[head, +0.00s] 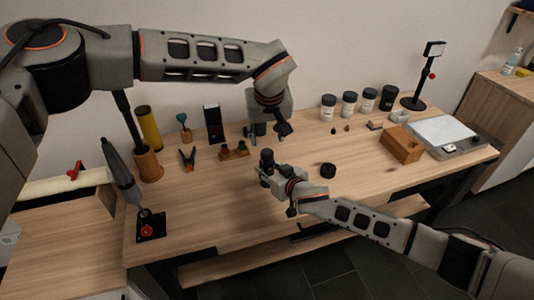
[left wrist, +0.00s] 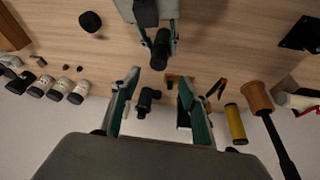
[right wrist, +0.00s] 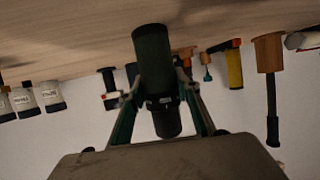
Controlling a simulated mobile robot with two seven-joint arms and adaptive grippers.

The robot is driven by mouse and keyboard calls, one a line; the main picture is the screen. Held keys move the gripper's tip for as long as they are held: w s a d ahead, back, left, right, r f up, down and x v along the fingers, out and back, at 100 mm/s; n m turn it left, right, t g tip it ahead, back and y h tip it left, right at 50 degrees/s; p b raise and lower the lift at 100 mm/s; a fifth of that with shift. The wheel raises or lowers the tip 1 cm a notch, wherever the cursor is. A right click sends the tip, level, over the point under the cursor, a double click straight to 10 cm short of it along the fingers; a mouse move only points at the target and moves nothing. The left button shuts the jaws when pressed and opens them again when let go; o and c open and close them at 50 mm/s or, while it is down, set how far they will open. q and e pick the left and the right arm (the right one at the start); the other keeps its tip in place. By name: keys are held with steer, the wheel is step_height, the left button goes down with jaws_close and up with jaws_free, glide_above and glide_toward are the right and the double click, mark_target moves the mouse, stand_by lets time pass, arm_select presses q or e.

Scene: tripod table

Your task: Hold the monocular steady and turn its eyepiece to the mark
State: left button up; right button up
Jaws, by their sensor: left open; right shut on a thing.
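The right wrist view shows the monocular (right wrist: 152,55) between the two fingers, with a ribbed band and a narrower end (right wrist: 167,122). My left gripper (head: 268,134) is open and empty, just behind and above the monocular, apart from it. In the left wrist view the monocular (left wrist: 160,50) lies beyond the open fingertips (left wrist: 160,84). I cannot make out the mark.
A black round piece (head: 328,171) lies right of the monocular. Behind are a wooden rack (head: 235,153), clamp (head: 187,160) and black box (head: 213,124). A dark object (left wrist: 147,98) shows between my left fingers. Right are a wooden block (head: 402,146) and scale (head: 447,136). The front-right tabletop is clear.

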mark_target(267, 152)
arm_select(q)
steer(key=shift+m, duration=0.6)
steer(key=x, duration=1.1)
steer(key=shift+w+f, duration=0.2)
steer(key=shift+w, duration=0.2)
steer(key=c, duration=1.1)
